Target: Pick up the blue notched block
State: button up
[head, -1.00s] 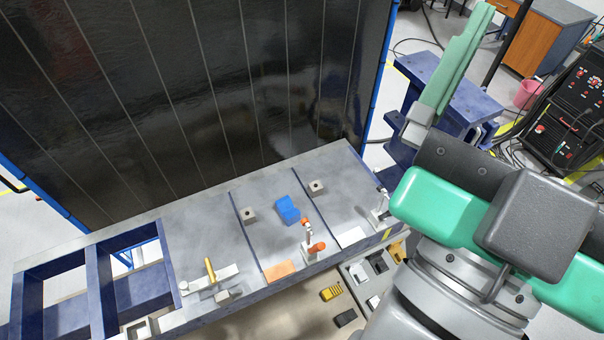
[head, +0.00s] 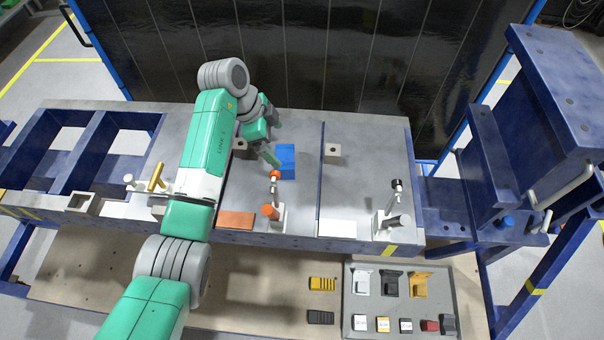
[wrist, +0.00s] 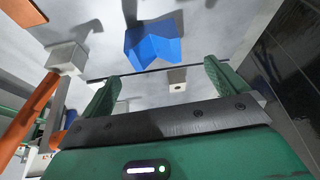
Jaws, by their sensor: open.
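The blue notched block (head: 287,163) lies on the grey jig plate, just behind an orange-tipped clamp (head: 271,210). In the wrist view the block (wrist: 153,47) sits beyond the fingertips, its V-shaped notch showing toward my gripper. My gripper (head: 277,143) is beside the block on its left in the head view. The two green fingers (wrist: 160,82) are spread apart with nothing between them. The block appears apart from both fingers. My wrist partly hides the plate left of the block.
A small grey holed block (head: 332,153) stands right of the blue block. An orange plate (head: 237,220) and a white plate (head: 338,229) lie along the front edge. Another clamp (head: 394,215) stands at the right. A dark panel (head: 330,50) rises behind the table.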

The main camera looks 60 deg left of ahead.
aim_at(287, 162)
jog(key=x, duration=0.5)
jog(key=s+x, duration=0.1)
jog(key=x, duration=0.2)
jog(key=shift+d+f, duration=0.2)
jog(key=c, duration=1.4)
jog(key=shift+o, duration=0.2)
jog(key=shift+r, duration=0.1)
